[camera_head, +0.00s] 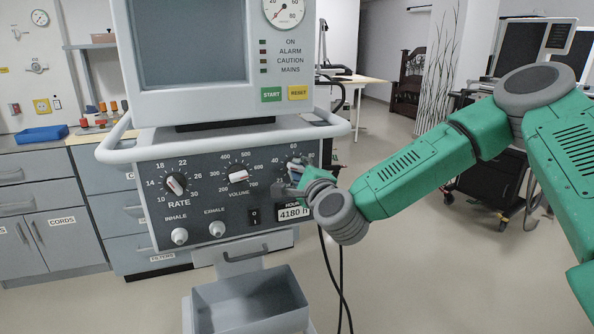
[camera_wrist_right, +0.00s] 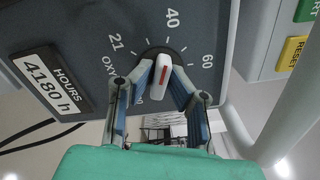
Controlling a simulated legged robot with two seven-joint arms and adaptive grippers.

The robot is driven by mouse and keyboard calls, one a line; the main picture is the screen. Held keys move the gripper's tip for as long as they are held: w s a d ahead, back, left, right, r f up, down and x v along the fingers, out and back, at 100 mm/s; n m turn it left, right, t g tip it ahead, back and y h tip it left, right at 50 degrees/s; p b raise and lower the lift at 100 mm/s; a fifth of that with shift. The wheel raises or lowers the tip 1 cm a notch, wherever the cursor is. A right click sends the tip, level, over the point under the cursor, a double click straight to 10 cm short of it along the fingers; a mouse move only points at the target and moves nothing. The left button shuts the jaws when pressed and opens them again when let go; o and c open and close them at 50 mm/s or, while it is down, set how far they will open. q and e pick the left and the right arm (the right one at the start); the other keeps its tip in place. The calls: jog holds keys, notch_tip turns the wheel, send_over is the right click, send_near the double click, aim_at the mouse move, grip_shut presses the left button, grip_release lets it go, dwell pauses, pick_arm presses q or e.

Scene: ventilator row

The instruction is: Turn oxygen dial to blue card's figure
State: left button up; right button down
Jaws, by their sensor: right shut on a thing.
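The oxygen dial (camera_wrist_right: 161,74) is a white knob with a red line, on the grey ventilator panel (camera_head: 215,180). In the right wrist view the red line's upper end points roughly toward the 40 mark. The figures 21, 40 and 60 show around it; the rest of the scale is partly hidden. My right gripper (camera_wrist_right: 163,84) has one finger on each side of the knob and is shut on it. In the head view my right gripper (camera_head: 292,186) covers most of this dial. I see no blue card in either view. My left gripper is not in view.
Left on the panel are the rate dial (camera_head: 175,185) and volume dial (camera_head: 238,175), with inhale and exhale knobs below. A white rail (camera_head: 118,140) runs around the ventilator. An open grey bin (camera_head: 250,300) is below. A blue tray (camera_head: 41,134) lies on the left counter.

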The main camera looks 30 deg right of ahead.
jog(key=shift+s+f, duration=0.1)
jog(key=shift+f, duration=0.35)
jog(key=c, duration=1.6)
grip_release()
jog(key=shift+d+r, duration=0.1)
jog(key=v, duration=1.1)
jog(key=shift+s, duration=0.3)
